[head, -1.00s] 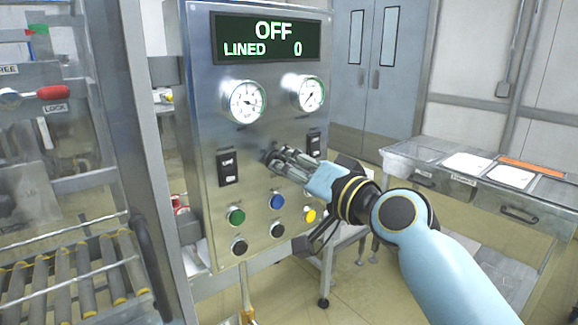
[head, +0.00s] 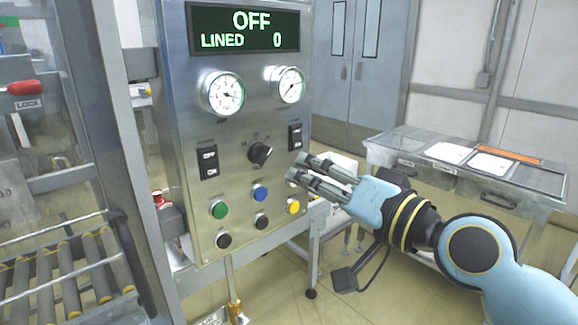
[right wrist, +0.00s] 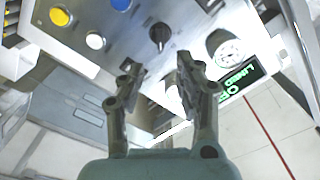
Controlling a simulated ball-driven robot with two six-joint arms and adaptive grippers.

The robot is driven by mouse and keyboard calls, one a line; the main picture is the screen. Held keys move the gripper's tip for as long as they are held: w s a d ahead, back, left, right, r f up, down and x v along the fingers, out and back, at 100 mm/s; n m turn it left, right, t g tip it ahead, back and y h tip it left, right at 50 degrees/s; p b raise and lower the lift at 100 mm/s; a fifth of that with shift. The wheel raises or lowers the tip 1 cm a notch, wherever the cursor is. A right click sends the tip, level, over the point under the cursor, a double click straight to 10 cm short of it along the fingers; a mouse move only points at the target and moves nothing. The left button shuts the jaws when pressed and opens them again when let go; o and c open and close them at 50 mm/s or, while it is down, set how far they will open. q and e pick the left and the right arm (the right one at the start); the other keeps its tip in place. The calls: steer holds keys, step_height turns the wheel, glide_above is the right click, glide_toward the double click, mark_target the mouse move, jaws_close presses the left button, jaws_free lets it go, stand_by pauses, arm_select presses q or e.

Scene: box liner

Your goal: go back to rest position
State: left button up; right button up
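My right gripper (head: 306,170) is in front of the steel control panel (head: 230,140), to the right of the black rotary knob (head: 260,153) and apart from it. In the right wrist view, the two fingers of my right gripper (right wrist: 158,68) are spread with nothing between them. The knob (right wrist: 159,34) shows beyond the fingertips. The display (head: 245,28) reads OFF and LINED 0. My left gripper is in neither view.
The panel carries two gauges, two rocker switches and several buttons, including green (head: 218,210), blue (head: 260,194) and yellow (head: 293,207). A roller conveyor (head: 70,280) is at the lower left. A metal table (head: 470,178) with papers stands at the right. Grey doors (head: 350,60) are behind.

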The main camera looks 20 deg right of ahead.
steer(key=shift+v, duration=1.05)
steer(key=shift+f, duration=0.15)
